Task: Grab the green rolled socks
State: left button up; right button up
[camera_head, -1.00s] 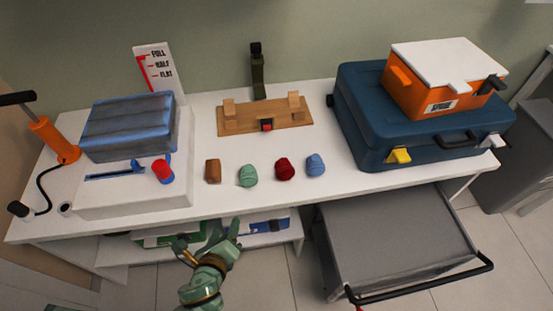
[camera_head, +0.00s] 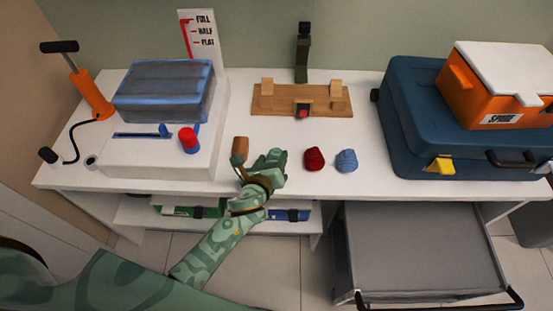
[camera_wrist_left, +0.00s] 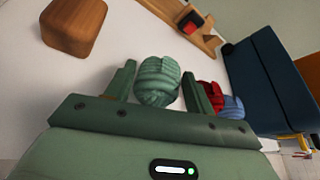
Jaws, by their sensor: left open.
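The green rolled socks (camera_wrist_left: 157,80) sit on the white tabletop between the two fingers of my left gripper (camera_wrist_left: 159,72), as the left wrist view shows. The fingers are apart, one on each side of the socks, with a small gap visible to the left. In the head view, the green socks (camera_head: 275,157) blend with my green left gripper (camera_head: 262,168), which partly hides them. My right gripper is in neither current view.
A brown block (camera_head: 239,150) stands just left of my gripper. Red rolled socks (camera_head: 314,159) and blue rolled socks (camera_head: 346,161) sit close on the right. A wooden stand (camera_head: 265,101) lies behind, and a blue suitcase (camera_head: 410,115) stands at right.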

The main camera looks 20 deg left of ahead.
pick_arm(q)
jog(key=x, duration=0.3)
jog(key=shift+s+f+b, duration=0.1)
jog(key=shift+b, duration=0.2)
jog(key=c, duration=0.7)
jog(key=shift+c, duration=0.2)
